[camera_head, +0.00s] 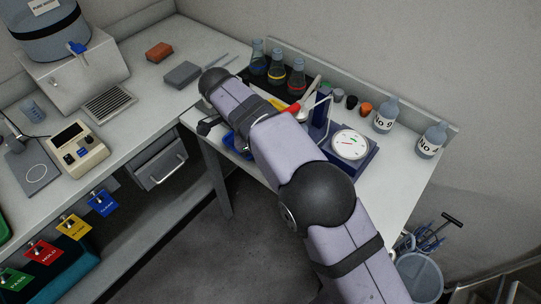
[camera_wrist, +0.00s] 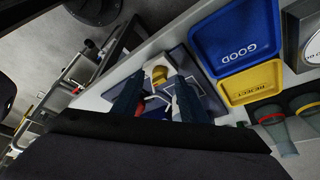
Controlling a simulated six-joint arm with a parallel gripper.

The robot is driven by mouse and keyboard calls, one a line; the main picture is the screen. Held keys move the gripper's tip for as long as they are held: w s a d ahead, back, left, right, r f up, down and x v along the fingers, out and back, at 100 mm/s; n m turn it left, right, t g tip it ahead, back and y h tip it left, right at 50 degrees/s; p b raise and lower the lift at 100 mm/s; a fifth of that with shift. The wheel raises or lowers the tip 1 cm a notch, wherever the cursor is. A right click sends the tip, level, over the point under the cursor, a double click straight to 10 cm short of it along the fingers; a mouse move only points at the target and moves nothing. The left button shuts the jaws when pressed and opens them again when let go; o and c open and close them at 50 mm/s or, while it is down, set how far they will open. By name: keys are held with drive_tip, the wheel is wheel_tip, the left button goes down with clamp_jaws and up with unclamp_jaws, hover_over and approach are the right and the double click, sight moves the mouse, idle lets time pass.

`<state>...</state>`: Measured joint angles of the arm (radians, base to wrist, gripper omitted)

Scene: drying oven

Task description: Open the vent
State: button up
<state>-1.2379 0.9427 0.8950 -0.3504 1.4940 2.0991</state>
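I cannot make out a drying oven or its vent in either view. In the head view, my arm reaches from the lower right across the corner of the bench, and my gripper (camera_head: 208,126) shows as a small dark shape at its far end, over the bench edge. In the wrist view, two dark finger-like shapes of my gripper (camera_wrist: 157,100) stand apart with a gap between them. A small yellow and white part (camera_wrist: 158,74) on a blue base shows beyond the gap. I see nothing clearly held. My forearm hides part of the right bench.
A blue GOOD tray (camera_wrist: 236,35) and yellow REJECT tray (camera_wrist: 250,84) lie beside the gripper. Flasks (camera_head: 276,70), a dial scale (camera_head: 351,145) and bottles (camera_head: 386,115) crowd the right bench. A water tank (camera_head: 45,35) stands at left. Open floor lies between the benches.

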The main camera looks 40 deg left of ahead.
drive_tip(key=shift+v, duration=3)
drive_tip(key=w+a+r+n+g+y+p, duration=0.1)
drive_tip(key=w+a+r+n+y+p, duration=0.25)
drive_tip(key=a+r+y, duration=0.4)
drive_tip(key=w+a+r+n+y+p, duration=0.1)
drive_tip(key=w+r+n+y, duration=0.1)
drive_tip(key=w+r, duration=0.4)
drive_tip(key=w+d+f+n+h, duration=0.1)
drive_tip(key=w+d+f, duration=0.2)
drive_tip(key=d, duration=0.8)
drive_tip(key=w+d+f+h, duration=0.2)
drive_tip(key=w+d, duration=0.1)
drive_tip(key=d, duration=0.8)
drive_tip(key=w+d+f+n+h, duration=0.1)
drive_tip(key=w+d+f, duration=0.15)
drive_tip(key=d, duration=0.75)
drive_tip(key=s+d+f+n+g+h, duration=0.1)
drive_tip(key=s+d+f, duration=0.4)
drive_tip(key=s+d, duration=0.4)
drive_tip(key=s+d+f+g+h+b, duration=0.1)
drive_tip(key=s+d+f, duration=0.5)
drive_tip(key=s+d, duration=0.4)
drive_tip(key=d, duration=0.5)
drive_tip(key=shift+s+d+n, duration=0.25)
drive_tip(key=shift+n, duration=0.1)
